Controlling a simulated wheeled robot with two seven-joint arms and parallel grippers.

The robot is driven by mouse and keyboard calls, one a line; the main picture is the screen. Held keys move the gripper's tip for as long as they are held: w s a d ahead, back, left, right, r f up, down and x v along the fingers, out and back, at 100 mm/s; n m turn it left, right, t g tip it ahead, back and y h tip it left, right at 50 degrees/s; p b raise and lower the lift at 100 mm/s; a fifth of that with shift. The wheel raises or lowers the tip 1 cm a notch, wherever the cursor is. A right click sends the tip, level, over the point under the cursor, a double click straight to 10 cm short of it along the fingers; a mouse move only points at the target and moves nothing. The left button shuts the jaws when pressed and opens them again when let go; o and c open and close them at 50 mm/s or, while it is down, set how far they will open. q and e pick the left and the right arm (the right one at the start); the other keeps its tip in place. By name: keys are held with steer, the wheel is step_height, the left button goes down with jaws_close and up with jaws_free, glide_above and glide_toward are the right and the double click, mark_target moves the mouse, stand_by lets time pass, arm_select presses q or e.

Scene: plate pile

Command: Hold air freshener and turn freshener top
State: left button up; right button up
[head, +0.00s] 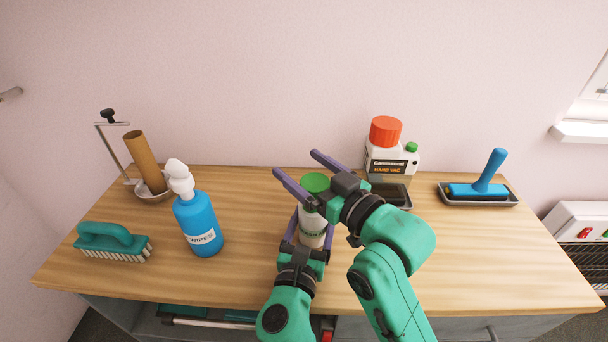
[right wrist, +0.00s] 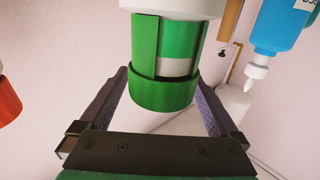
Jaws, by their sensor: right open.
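The air freshener (head: 313,222) is a white can with a green top (head: 315,183), upright near the middle of the table. My left gripper (head: 309,228) comes from below with its fingers on both sides of the can's body and appears shut on it. My right gripper (head: 295,162) is open, with one purple finger on each side of the green top. In the right wrist view the green top (right wrist: 165,94) hangs between the two fingers, with gaps on both sides. Part of the can is hidden by my grippers.
A blue wipes bottle (head: 198,224) and a teal brush (head: 112,242) stand to the left, with a cardboard-tube holder (head: 145,162) behind. A red-capped white jug (head: 390,158) is behind right, and a blue roller in a tray (head: 478,188) is far right. The table's right front is clear.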

step_height(320, 180, up, 8)
